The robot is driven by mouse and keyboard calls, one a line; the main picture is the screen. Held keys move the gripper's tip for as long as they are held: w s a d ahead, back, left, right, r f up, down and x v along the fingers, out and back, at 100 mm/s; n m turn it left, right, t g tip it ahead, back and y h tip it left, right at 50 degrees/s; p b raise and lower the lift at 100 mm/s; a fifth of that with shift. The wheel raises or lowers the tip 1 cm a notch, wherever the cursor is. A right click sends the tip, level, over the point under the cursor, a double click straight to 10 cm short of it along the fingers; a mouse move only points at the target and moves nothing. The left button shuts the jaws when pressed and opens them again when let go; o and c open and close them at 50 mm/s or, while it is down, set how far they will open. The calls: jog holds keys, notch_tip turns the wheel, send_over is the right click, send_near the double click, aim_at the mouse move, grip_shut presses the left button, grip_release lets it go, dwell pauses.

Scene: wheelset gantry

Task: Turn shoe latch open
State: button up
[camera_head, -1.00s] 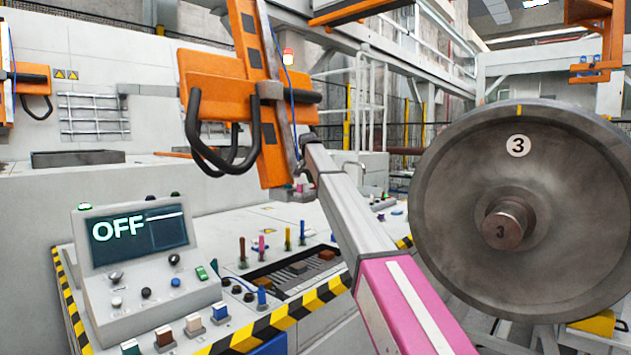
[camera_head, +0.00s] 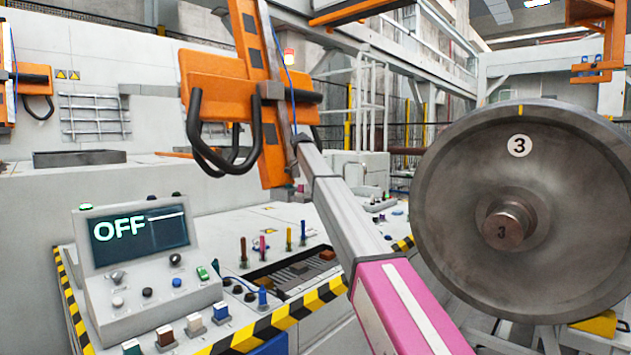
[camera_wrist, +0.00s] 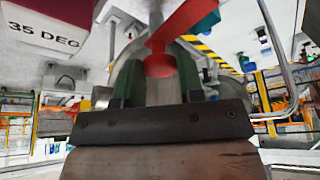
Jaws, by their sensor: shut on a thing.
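In the wrist view, a red lever (camera_wrist: 185,22) runs from the upper right to a rounded end between the two dark green fingers of my gripper (camera_wrist: 157,80). It looks like the latch handle, and the fingers are shut on it. Their exact contact is partly hidden by the dark bar across the lower middle. In the head view my arm reaches up and left to the orange unit with black loop handles (camera_head: 222,82). The gripper and the latch cannot be made out there.
A console (camera_head: 145,262) with an OFF screen stands at left, beside a bench edged in yellow-black stripes (camera_head: 300,308). A large wheel (camera_head: 520,210) marked 3 fills the right. A block labelled 35 DEG (camera_wrist: 45,35) is close in the wrist view.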

jog(key=shift+m+g, duration=0.4)
jog(key=shift+m, duration=0.5)
jog(key=o, duration=0.9)
